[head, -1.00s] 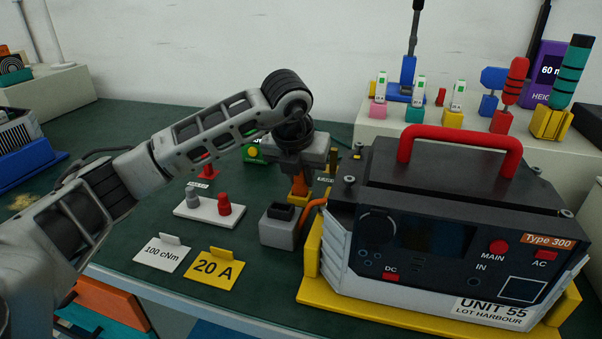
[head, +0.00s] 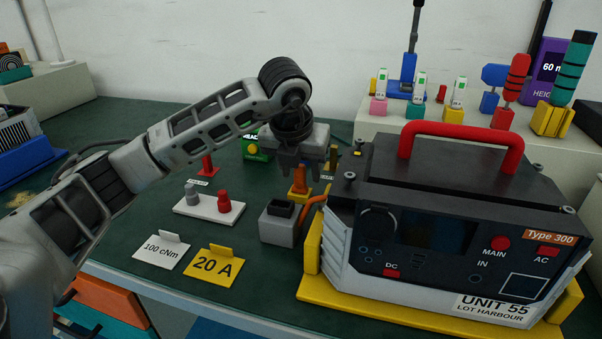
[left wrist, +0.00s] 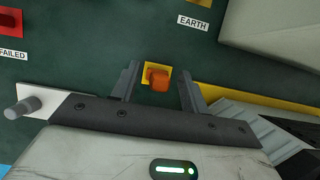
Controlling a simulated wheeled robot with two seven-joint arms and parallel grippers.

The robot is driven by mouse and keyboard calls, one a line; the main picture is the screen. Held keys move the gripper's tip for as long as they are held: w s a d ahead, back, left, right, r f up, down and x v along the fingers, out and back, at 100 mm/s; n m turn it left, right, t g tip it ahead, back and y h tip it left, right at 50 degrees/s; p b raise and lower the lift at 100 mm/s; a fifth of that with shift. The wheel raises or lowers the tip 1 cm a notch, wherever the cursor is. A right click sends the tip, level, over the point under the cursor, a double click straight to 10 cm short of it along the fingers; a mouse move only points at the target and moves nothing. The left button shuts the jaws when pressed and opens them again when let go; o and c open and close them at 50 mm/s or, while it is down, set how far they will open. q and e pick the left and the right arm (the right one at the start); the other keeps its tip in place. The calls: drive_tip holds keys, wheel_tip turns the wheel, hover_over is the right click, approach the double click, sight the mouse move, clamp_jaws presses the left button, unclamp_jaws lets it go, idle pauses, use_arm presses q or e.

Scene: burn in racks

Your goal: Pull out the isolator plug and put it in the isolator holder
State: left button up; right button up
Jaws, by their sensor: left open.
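An orange plug (head: 300,181), which looks like the isolator plug, stands upright in a small yellow holder (head: 298,197) behind a grey box (head: 279,231) with a black top. The plug (left wrist: 160,80) also shows in the left wrist view, on its yellow square base. My left gripper (head: 301,167) is open, pointing down just above the plug. In the left wrist view its fingers (left wrist: 158,72) lie either side of the plug with gaps, holding nothing. I cannot tell whether the black part of the grey box is an empty socket. My right gripper is out of view.
The Type 300 unit (head: 440,235) with a red handle stands close on the right, an orange cable (head: 309,209) beside it. A white plate (head: 208,207) with grey and red posts and two label cards (head: 213,267) lie left. A raised shelf stands behind.

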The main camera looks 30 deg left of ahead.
use_arm(q)
drive_tip(key=p+v, duration=0.1)
drive_tip(key=v, duration=1.3)
drive_tip(key=shift+s+f, duration=0.15)
drive_tip(key=shift+s, duration=0.05)
